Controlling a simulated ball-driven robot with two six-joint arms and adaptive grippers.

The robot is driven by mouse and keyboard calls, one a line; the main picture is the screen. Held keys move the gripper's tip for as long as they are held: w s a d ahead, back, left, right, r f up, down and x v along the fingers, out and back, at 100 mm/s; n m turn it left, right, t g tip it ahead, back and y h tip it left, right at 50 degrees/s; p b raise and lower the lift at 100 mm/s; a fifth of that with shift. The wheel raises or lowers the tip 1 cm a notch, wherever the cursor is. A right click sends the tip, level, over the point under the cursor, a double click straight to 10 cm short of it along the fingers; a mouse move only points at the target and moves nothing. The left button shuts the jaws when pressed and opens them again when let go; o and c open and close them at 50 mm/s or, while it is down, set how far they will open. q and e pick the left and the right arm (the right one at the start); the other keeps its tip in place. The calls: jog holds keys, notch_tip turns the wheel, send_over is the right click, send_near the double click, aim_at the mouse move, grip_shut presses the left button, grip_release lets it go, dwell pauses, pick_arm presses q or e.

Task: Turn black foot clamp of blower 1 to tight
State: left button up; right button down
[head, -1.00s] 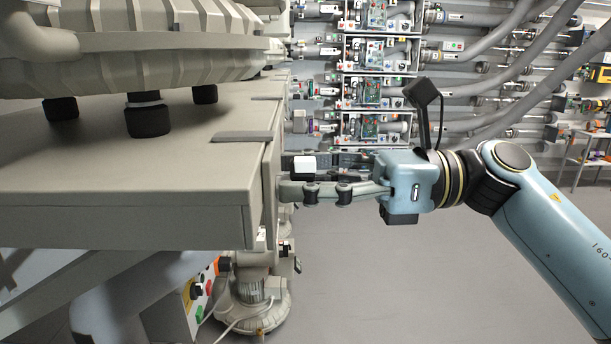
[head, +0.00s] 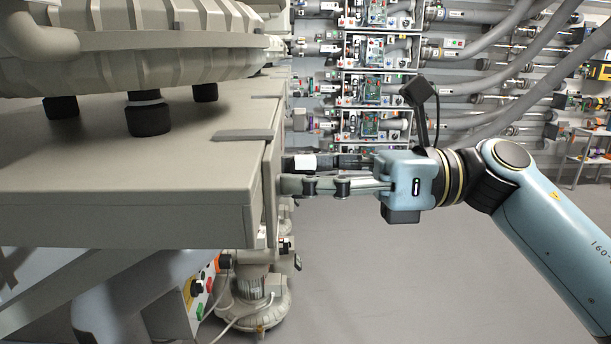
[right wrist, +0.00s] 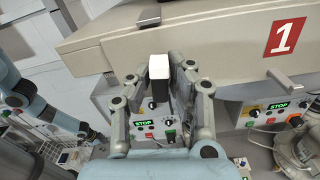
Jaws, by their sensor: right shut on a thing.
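My right gripper (head: 300,174) is beside the right edge of the blower table. Its fingers are closed around a black piece with a white end (head: 305,162). In the right wrist view, the white end (right wrist: 158,66) shows between the right gripper's fingers (right wrist: 160,80). I take this piece for the black foot clamp, but its joint to the table is hidden. The ribbed grey blower (head: 130,55) stands on black feet (head: 148,116) on the table. A red sign with a white 1 (right wrist: 286,38) is on the table's side. My left gripper cannot be made out.
The pale table (head: 120,220) fills the left of the head view. Below it are a control panel (head: 203,287) and a grey pump-like unit (head: 252,300). Racks and pipes (head: 375,85) stand behind. The floor below my right arm is clear.

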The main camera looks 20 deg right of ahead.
jog(key=m+p, duration=0.1)
jog(key=m, duration=0.3)
jog(key=shift+w+r, duration=0.1)
jog(key=shift+w, duration=0.05)
jog(key=m+p, duration=0.2)
jog(key=m, duration=0.2)
jog(key=shift+p, duration=0.3)
jog(key=m+p, duration=0.4)
jog(key=m, duration=0.1)
jog(key=shift+w, duration=0.1)
jog(key=shift+d+f+m+p, duration=0.1)
jog(key=shift+f+m+p, duration=0.05)
jog(key=shift+m+p, duration=0.55)
jog(key=shift+f+m+p, duration=0.15)
jog(key=shift+m+p, duration=0.25)
jog(key=shift+m, duration=0.5)
jog(key=c, duration=1.3)
grip_release()
